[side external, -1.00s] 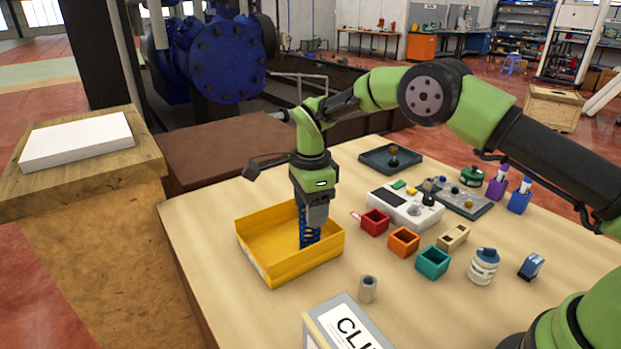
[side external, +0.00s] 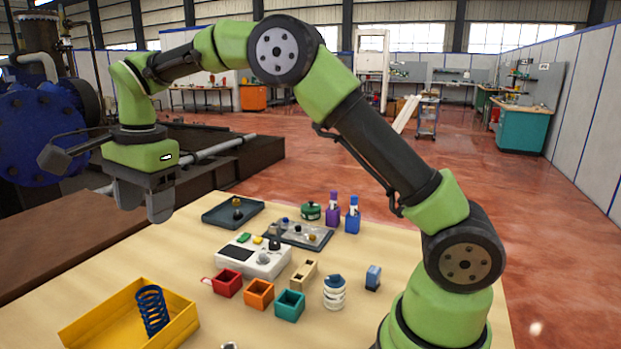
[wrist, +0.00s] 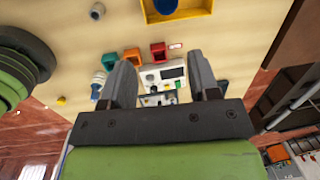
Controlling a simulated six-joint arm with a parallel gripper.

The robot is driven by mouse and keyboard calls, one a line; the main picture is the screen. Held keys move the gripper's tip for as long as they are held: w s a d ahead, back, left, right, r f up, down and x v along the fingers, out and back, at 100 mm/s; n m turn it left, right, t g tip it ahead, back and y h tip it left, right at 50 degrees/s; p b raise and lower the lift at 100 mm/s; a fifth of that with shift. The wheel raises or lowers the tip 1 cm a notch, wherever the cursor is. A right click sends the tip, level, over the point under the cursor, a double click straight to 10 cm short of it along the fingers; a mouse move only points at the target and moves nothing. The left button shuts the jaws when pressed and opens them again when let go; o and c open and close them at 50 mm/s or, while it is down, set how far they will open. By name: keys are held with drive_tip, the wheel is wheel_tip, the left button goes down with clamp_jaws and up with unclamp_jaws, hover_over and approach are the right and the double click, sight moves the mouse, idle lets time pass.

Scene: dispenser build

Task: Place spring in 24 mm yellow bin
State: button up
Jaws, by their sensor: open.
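The blue coil spring (side external: 152,310) stands in the yellow bin (side external: 95,327) at the lower left of the side view, roughly upright. My gripper (side external: 143,205) is open and empty, well above the table and apart from the spring. In the wrist view my gripper (wrist: 167,78) shows its two fingers spread with nothing between them. The yellow bin (wrist: 180,14) is at the top edge there, with part of the blue spring (wrist: 166,4) inside it.
Red (side external: 227,282), orange (side external: 259,293) and teal (side external: 289,304) small boxes stand right of the bin. Behind them are a white control box (side external: 270,265), a dark tray (side external: 215,212) and a grey tray (side external: 322,238). A white-and-blue bottle (side external: 334,292) stands farther right.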

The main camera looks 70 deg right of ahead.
drive_tip(key=s+d+r+n+t, duration=0.1)
drive_tip(key=s+r+n+t, duration=0.15)
drive_tip(key=s+r, duration=0.35)
drive_tip(key=s+d+n+t+y, duration=0.1)
drive_tip(key=s+d+n+t, duration=0.1)
drive_tip(key=s+n, duration=0.9)
drive_tip(key=s+t, duration=0.1)
drive_tip(key=s, duration=0.7)
drive_tip(key=shift+s+r, duration=0.25)
drive_tip(key=shift+s, duration=0.1)
